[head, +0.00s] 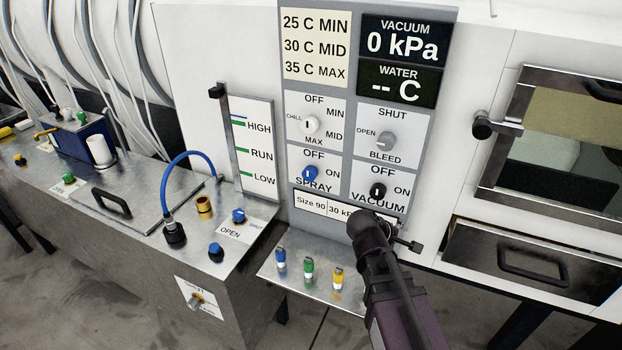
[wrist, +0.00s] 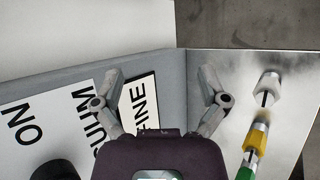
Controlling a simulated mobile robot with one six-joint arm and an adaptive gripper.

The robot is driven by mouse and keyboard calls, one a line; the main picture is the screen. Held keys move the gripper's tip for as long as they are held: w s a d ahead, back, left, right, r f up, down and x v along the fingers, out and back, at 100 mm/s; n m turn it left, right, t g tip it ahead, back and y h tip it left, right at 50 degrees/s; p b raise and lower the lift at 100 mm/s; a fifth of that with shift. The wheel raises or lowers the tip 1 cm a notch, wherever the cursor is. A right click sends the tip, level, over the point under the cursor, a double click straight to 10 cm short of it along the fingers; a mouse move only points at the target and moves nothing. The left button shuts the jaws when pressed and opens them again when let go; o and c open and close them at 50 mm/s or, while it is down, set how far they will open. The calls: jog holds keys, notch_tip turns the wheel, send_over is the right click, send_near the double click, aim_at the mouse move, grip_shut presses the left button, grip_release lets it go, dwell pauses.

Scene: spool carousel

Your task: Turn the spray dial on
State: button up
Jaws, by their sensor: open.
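The spray dial (head: 309,173) is a small blue knob on the grey control panel (head: 347,100). OFF is printed above it, ON to its right and SPRAY below. It seems to point up towards OFF, but it is too small to be sure. My gripper (wrist: 161,72) is open and empty in the wrist view, with its two fingers spread in front of the panel's lower edge. The spray dial is not in the wrist view.
The black vacuum dial (head: 378,191) is right of the spray dial. The white chill dial (head: 310,125) is above it. A metal shelf (head: 312,304) with blue, green and yellow connectors juts out below. A blue hose (head: 187,158) arches at the left.

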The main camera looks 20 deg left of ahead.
jog(key=a+r+n+t+b, duration=0.1)
jog(key=a+r+n+t, duration=0.15)
jog(key=a+n, duration=0.4)
jog(key=a+r+n+t+b, duration=0.1)
jog(key=a+r+n+t, duration=0.2)
jog(key=a, duration=0.7)
jog(key=n+t+y+b, duration=0.1)
jog(key=n+t+y, duration=0.4)
jog(key=n, duration=0.4)
send_near(307, 177)
jog(key=s, duration=0.2)
jog(key=shift+s+a+f+t+h, duration=0.15)
jog(key=shift+s+a+t+h, duration=0.1)
jog(key=shift+s+t+h, duration=0.1)
jog(key=w, duration=0.4)
jog(key=w+d, duration=0.1)
jog(key=w, duration=0.8)
jog(key=shift+w+d, duration=0.3)
jog(key=shift+w, duration=0.05)
